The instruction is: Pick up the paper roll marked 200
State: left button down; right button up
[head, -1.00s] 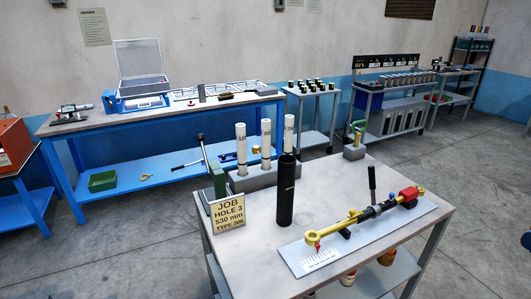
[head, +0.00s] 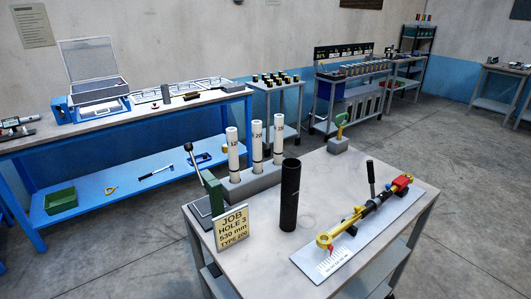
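Three white paper rolls stand upright in a grey block (head: 240,188) at the back left of the cart top. The left roll (head: 233,158) bears a mark that looks like 12 and perhaps a further digit. The middle roll (head: 257,150) has a mark that starts with 20; its last digit is too small to read surely. A sign (head: 232,227) in front reads JOB, HOLE 3, 530 mm, TYPE 200. Neither gripper is in view.
A black open tube (head: 289,200) stands upright in front of the rolls. A green lever tool (head: 212,190) is left of them. A yellow, black and red tool (head: 365,212) lies on a pale board at right. A blue bench (head: 130,185) stands behind; open floor is at right.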

aim_at(257, 125)
jog(key=i+j+z, duration=0.25)
jog(key=j+z, duration=0.2)
jog(key=j, duration=0.25)
jog(key=i+j+z, duration=0.15)
jog(key=j+z, duration=0.3)
jog(key=j, duration=0.35)
jog(key=j+z, duration=0.45)
jog(key=j, duration=0.35)
jog(key=i+j+z, duration=0.1)
jog(key=j, duration=0.75)
jog(key=i+j+z, duration=0.1)
jog(key=j, duration=0.8)
jog(key=i+j+z, duration=0.1)
jog(key=j, duration=0.75)
jog(key=i+j+u, duration=0.2)
jog(key=j, duration=0.4)
jog(key=k+l+u, duration=0.15)
jog(key=u, duration=0.2)
jog(key=l, duration=0.1)
